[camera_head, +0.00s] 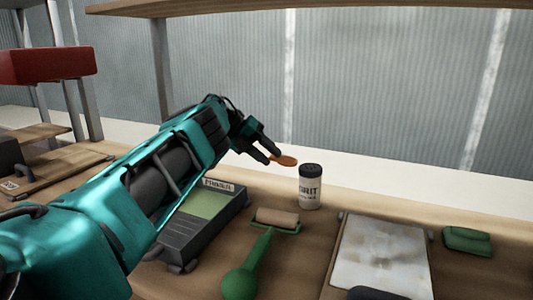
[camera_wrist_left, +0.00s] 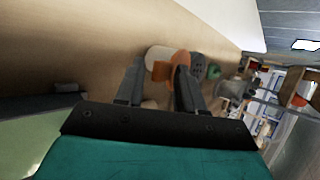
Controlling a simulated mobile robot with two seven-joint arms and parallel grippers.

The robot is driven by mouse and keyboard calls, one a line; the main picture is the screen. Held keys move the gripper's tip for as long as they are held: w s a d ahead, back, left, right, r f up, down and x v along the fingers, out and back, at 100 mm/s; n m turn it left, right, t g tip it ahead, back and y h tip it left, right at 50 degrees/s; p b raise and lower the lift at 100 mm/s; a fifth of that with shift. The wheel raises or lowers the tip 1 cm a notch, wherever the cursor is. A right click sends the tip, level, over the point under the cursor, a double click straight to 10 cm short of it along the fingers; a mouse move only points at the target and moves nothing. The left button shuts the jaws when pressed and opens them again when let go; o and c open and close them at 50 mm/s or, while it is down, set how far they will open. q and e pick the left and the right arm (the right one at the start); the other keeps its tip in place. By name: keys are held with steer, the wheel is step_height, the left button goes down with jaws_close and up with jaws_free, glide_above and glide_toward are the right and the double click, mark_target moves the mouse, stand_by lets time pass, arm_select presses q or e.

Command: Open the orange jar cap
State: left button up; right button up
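My left gripper (camera_head: 268,155) reaches in from the left, over the back of the bench. A thin, tilted orange disc, the orange cap (camera_head: 286,160), shows just right of its fingertips. In the left wrist view the fingers (camera_wrist_left: 159,72) stand apart. The orange cap (camera_wrist_left: 181,61) is at the right finger, partly covered by it. A smaller orange part (camera_wrist_left: 161,72) and a pale round shape (camera_wrist_left: 158,53) show between the fingers. Most of the jar is hidden behind the gripper in the head view. I cannot tell whether the fingers touch the cap.
A white GRIT jar (camera_head: 310,192) with a black lid stands close right of the cap. A black primer tray (camera_head: 190,240), a green-handled roller (camera_head: 262,250), a pale sheet (camera_head: 382,255) and a green item (camera_head: 466,240) lie on the bench (camera_head: 500,268). An upright post (camera_head: 162,65) rises behind.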

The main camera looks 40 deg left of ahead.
arm_select(q)
steer(key=shift+a, duration=0.1)
steer(key=p+v, duration=0.1)
steer(key=v, duration=1.2)
